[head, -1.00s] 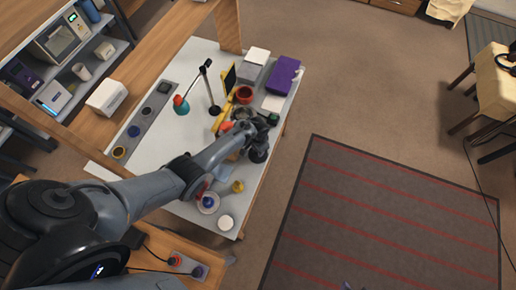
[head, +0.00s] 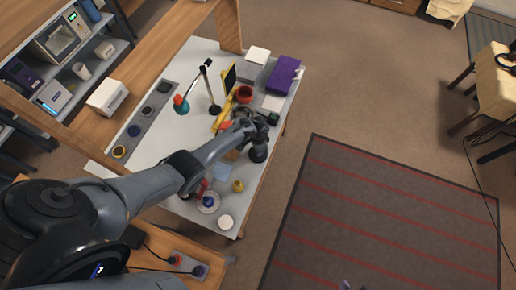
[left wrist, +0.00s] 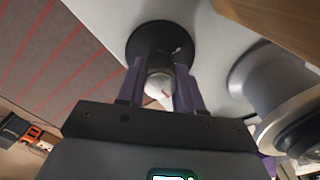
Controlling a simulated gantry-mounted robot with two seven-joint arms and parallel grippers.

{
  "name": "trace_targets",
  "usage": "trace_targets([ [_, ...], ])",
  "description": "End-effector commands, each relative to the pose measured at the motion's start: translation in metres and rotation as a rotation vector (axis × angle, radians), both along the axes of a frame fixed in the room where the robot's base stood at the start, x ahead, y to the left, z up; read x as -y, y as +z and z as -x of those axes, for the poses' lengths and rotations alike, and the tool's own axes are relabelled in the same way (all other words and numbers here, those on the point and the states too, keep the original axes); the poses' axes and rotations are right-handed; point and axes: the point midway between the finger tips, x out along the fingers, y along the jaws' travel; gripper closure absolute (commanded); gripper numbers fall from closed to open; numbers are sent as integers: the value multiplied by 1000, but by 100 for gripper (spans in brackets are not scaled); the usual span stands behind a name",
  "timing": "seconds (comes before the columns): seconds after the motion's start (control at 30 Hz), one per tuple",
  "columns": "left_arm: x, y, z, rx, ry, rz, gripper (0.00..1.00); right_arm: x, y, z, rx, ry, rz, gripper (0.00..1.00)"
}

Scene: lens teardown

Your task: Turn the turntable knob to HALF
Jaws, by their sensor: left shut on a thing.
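In the left wrist view, the purple fingers of my left gripper (left wrist: 160,90) are shut on a small pale, rounded knob (left wrist: 158,84). A round black disc (left wrist: 147,35) lies just beyond the knob on the white surface. A grey, stepped round body (left wrist: 275,85) stands to the right of the fingers. No HALF mark is readable, so the knob's setting cannot be told. In the head view, my left arm reaches over the table and its wrist hides the knob. A small grey-purple tip at the bottom edge may be my right gripper (head: 348,285).
The white table (head: 150,165) holds a lamp (head: 212,95), a red bowl (head: 244,94), a purple box (head: 284,72) and a yellow stand (head: 222,113). A blue sheet (head: 223,172), a small yellow item (head: 238,186) and a white round item (head: 226,222) lie nearer the front.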

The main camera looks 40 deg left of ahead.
Motion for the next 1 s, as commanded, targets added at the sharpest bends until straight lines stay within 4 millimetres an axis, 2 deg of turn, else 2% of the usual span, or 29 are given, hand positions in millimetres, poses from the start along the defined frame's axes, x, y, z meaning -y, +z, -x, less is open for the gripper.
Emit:
trace_targets([
  [0.03,0,-1,0,1,2,0,60,0,0,0,0,0,0,57],
  [0.17,0,-1,0,0,2,0,40,0,0,0,0,1,0,57],
  [0.57,0,6,0,0,2,0,39,2,3,0,0,6,9,57],
  [0.67,0,17,-1,2,2,1,39,2,9,0,0,6,9,57],
  [1.0,1,73,0,3,2,1,39,2,30,0,0,4,7,57],
])
